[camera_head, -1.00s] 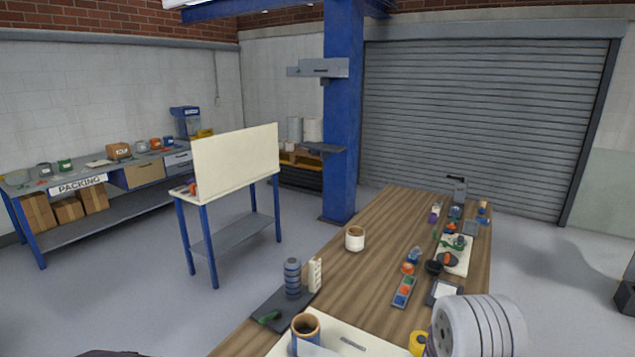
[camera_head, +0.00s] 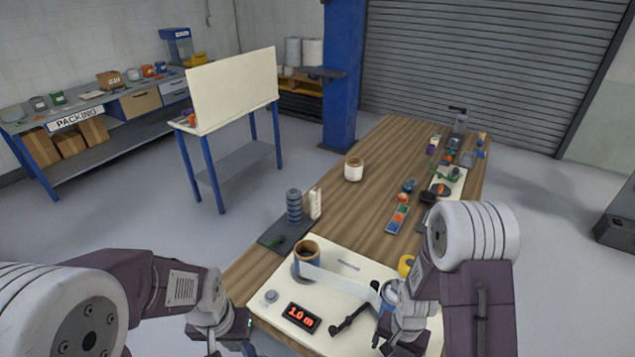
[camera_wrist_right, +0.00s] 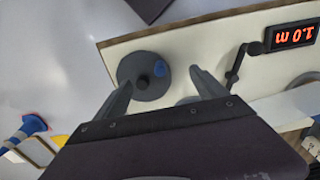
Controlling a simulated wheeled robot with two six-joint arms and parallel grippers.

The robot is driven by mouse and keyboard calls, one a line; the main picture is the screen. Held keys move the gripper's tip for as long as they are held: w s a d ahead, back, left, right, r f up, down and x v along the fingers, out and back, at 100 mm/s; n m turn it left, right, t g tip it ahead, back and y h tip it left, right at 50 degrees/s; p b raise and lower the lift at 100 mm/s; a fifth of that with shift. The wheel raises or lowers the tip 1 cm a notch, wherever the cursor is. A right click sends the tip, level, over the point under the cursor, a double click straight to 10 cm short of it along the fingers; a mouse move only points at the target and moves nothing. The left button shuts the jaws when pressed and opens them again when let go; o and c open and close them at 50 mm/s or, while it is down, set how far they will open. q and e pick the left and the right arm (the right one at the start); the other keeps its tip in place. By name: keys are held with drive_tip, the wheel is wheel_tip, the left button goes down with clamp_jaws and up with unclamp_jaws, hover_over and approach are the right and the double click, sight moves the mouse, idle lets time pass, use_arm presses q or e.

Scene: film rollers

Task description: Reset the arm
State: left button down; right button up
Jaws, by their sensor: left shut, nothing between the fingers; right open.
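A cream board (camera_head: 345,262) lies on the near end of the wooden table. My left gripper (camera_head: 214,344) is shut and empty at the bottom, left of the board, partly cut off. My right gripper (camera_head: 392,345) is over the board's right part. The right wrist view shows its fingers (camera_wrist_right: 160,82) open, with a round grey disc (camera_wrist_right: 134,67) beyond them; contact is unclear.
A dark tray (camera_head: 272,236) with grey stacked rings (camera_head: 294,205) and a white piece (camera_head: 315,203) sits left of the board. A white cup (camera_head: 353,169) stands mid-table. The table's left middle has bare wood.

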drive_tip(key=shift+w+b, duration=0.35)
drive_tip(key=shift+b, duration=0.05)
drive_tip(key=w+a+r+n+t+b, duration=0.1)
drive_tip(key=w+r+t+b, duration=0.2)
drive_tip(key=r, duration=0.4)
drive_tip(key=s+r+n+g, duration=0.1)
drive_tip(key=s+r+n, duration=0.1)
drive_tip(key=s+n, duration=0.3)
drive_tip(key=shift+s+a+r+g, duration=0.3)
drive_tip(key=shift+s+a+g, duration=0.1)
drive_tip(key=shift+s, duration=0.75)
drive_tip(key=shift+s, duration=0.15)
